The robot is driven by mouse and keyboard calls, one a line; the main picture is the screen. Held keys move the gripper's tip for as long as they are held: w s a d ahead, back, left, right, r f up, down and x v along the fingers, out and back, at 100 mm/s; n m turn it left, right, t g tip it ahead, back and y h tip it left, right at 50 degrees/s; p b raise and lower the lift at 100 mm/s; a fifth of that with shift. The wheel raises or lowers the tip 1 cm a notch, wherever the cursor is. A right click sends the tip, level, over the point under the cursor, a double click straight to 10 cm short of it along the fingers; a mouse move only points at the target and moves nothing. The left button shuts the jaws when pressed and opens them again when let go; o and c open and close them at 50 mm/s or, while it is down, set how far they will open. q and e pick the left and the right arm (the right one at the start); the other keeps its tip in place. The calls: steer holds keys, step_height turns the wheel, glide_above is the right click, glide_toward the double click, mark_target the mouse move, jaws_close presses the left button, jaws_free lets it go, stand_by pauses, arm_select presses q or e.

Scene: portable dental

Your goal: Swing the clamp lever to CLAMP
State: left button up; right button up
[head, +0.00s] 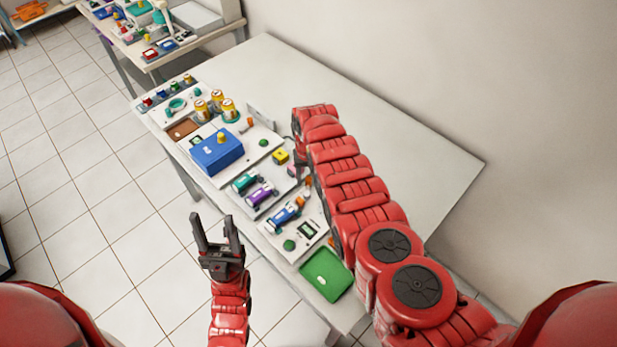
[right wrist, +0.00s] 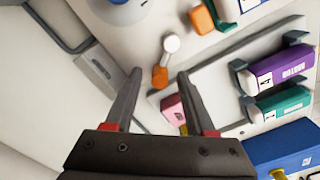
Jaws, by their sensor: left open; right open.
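A short lever with an orange end and a round white knob, which looks like the clamp lever (right wrist: 160,76), shows in the right wrist view just beyond my right fingertips. No CLAMP marking is readable. In the head view an orange part (head: 308,181) shows beside my right arm. My right gripper (right wrist: 158,72) is open and empty, its two dark fingers pointing toward the lever, apart from it as far as I can tell. In the head view my right gripper (head: 299,163) is partly hidden by its arm. My left gripper (head: 216,222) is open and empty, off the table's front edge.
Purple (right wrist: 279,104) and green (right wrist: 272,75) cartridges lie on the panel right of my right gripper. A pink block (right wrist: 172,108) is close to its right finger. A blue box (head: 217,152) and green tray (head: 326,274) stand on the table. The table's far side is bare.

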steer(key=shift+c, duration=0.2)
jaws_close()
